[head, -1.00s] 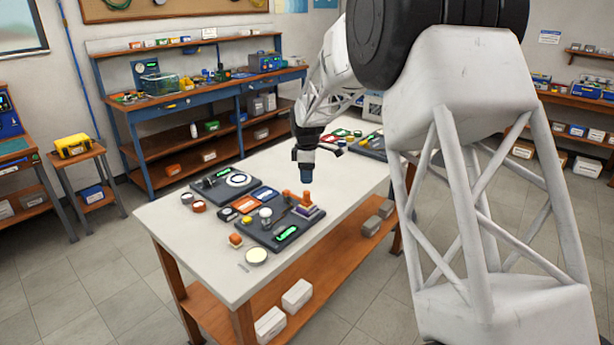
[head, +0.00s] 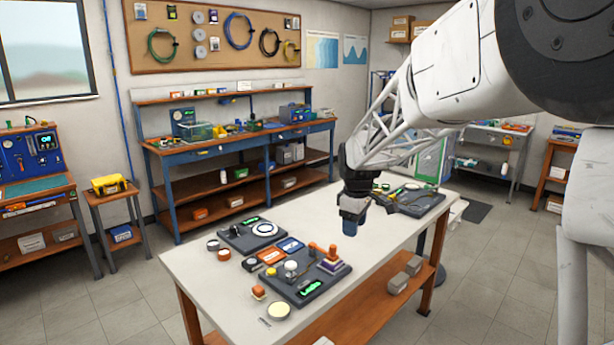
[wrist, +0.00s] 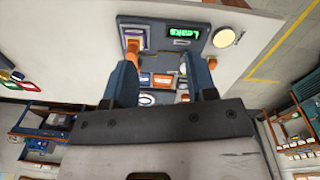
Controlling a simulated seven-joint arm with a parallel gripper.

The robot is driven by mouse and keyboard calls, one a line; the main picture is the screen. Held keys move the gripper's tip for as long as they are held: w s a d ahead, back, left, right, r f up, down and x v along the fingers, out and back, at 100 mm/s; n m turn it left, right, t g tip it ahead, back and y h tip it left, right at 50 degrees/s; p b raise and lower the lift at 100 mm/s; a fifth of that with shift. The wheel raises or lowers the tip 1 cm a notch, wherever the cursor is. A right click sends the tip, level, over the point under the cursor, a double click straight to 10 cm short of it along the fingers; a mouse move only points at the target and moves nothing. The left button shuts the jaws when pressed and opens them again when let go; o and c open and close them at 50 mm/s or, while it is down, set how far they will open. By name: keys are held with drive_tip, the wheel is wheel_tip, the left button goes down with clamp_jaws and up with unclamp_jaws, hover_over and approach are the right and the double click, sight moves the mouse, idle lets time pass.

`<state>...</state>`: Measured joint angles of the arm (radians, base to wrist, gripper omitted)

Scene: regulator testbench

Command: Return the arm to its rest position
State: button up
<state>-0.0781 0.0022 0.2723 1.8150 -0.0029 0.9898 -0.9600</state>
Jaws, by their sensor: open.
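My gripper (head: 352,222) hangs above the white table, right of the near dark testbench board (head: 318,287), and touches nothing. In the wrist view my gripper (wrist: 160,80) shows two blue fingers spread apart with nothing held between them. The near board carries orange upright parts, a purple-and-white block, a white knob and a green lit display (head: 311,287). The fingers hide part of the boards in the wrist view.
A second dark board (head: 239,241) with a white ring lies at the table's left. Another board (head: 425,203) lies behind my gripper. Small cups, tiles and a pale disc (head: 279,311) lie around the near board.

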drive_tip(key=s+d+m, duration=0.2)
drive_tip(key=s+m, duration=0.2)
drive_tip(key=s, duration=1)
drive_tip(key=s+d+m+t, duration=0.1)
drive_tip(key=s+m, duration=0.3)
drive_tip(key=s, duration=1)
drive_tip(key=s+d+m, duration=0.3)
drive_tip(key=s+m, duration=0.1)
drive_tip(key=s, duration=1)
drive_tip(key=shift+r+t, duration=0.4)
drive_tip(key=shift+r, duration=0.05)
